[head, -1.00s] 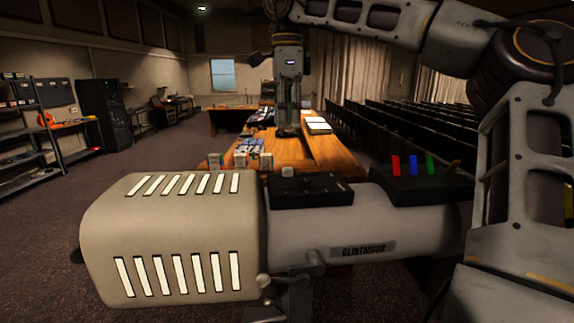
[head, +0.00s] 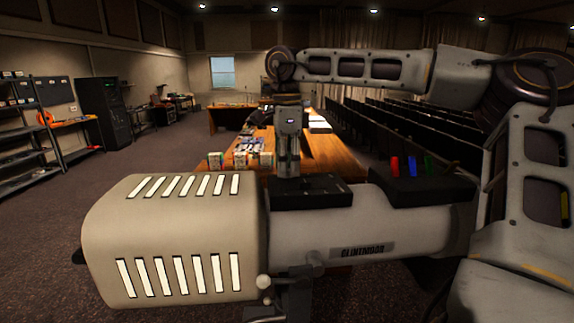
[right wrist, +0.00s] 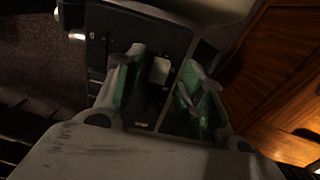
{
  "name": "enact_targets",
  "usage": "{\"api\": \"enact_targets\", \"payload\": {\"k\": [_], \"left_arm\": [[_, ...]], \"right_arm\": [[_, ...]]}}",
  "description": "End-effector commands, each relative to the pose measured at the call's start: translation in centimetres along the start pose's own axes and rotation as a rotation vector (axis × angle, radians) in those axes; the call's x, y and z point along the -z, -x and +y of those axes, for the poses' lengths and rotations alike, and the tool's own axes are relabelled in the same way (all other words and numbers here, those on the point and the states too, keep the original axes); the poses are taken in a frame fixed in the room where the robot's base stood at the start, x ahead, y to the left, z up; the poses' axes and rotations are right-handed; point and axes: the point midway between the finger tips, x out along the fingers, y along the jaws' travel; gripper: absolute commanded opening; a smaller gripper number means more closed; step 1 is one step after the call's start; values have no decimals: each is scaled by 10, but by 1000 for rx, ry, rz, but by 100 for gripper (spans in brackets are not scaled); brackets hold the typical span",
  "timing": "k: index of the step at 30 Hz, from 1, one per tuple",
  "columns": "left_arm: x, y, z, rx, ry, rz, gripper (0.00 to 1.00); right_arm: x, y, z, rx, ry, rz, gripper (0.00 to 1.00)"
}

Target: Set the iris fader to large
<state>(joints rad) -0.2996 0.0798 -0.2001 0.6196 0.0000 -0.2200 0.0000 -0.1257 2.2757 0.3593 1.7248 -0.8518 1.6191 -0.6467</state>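The spotlight (head: 170,240) lies across the front of the head view. On top of it is a black control box (head: 325,190). The iris fader is likely the pale knob (right wrist: 158,70) on this box, seen in the right wrist view; no label is readable. My right gripper (head: 288,172) points down over the box's left end and hides the knob in the head view. In the right wrist view its green-padded fingers (right wrist: 160,95) are apart, one on each side of the knob, with visible gaps. Whether they reach down to it is unclear. My left gripper is not in view.
A second black box (head: 425,188) with red, blue and green levers stands right of the control box. Behind is a wooden desk (head: 330,155) with small boxes (head: 252,153). Rows of dark seats are at right; shelves (head: 35,130) at left.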

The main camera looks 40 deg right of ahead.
Motion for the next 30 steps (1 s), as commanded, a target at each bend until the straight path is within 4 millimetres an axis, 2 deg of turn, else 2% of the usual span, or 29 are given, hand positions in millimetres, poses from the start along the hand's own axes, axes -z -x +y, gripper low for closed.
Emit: {"api": "enact_targets", "payload": {"k": [6,14,24,30], "left_arm": [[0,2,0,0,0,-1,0],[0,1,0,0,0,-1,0],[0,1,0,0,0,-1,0],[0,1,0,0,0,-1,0]], "right_arm": [[0,-9,0,0,1,-1,39],[0,-10,0,0,1,-1,39],[0,-10,0,0,0,0,0],[0,-10,0,0,0,-1,0]]}}
